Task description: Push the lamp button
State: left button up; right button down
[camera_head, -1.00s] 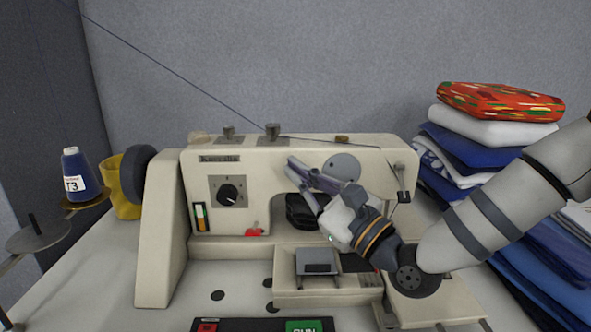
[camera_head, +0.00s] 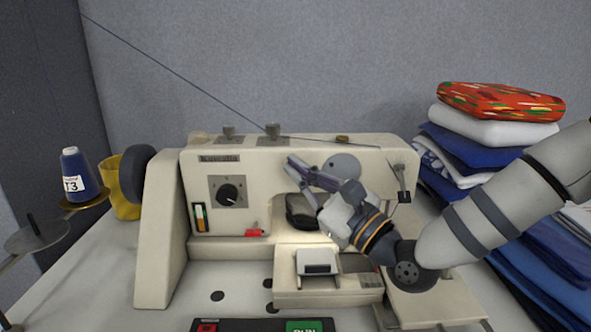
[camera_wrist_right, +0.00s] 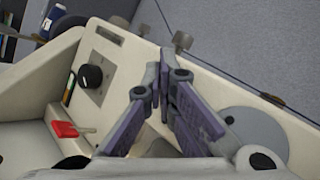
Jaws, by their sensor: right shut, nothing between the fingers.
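A cream sewing machine (camera_head: 280,150) stands on the table, with a black dial (camera_head: 229,193) and a red lever (camera_head: 254,232) on its front. My right gripper (camera_head: 291,163) reaches in from the right, its fingers shut and empty at the front of the machine's upper arm. In the right wrist view the fingers (camera_wrist_right: 160,70) are close together by the machine's front face; I cannot tell whether they touch it. I cannot make out the lamp button; the gripper may hide it. The sewing bed (camera_head: 316,262) under the arm is brightly lit. My left gripper is out of view.
A stack of folded cloth (camera_head: 490,130) stands at the right, behind my right arm. A blue thread spool (camera_head: 78,178) and a yellow cup (camera_head: 122,190) are at the left. A control panel (camera_head: 262,326) with a green key lies at the front edge. A thread runs above the machine.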

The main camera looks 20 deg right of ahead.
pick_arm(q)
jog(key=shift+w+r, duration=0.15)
pick_arm(e)
jog(key=shift+s+a, duration=0.1)
jog(key=shift+s, duration=0.35)
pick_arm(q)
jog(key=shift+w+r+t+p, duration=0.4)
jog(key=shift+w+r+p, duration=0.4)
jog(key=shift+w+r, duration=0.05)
pick_arm(e)
jog(key=s+a, duration=0.1)
jog(key=s, duration=0.4)
jog(key=shift+s+a, duration=0.35)
jog(key=shift+s, duration=0.05)
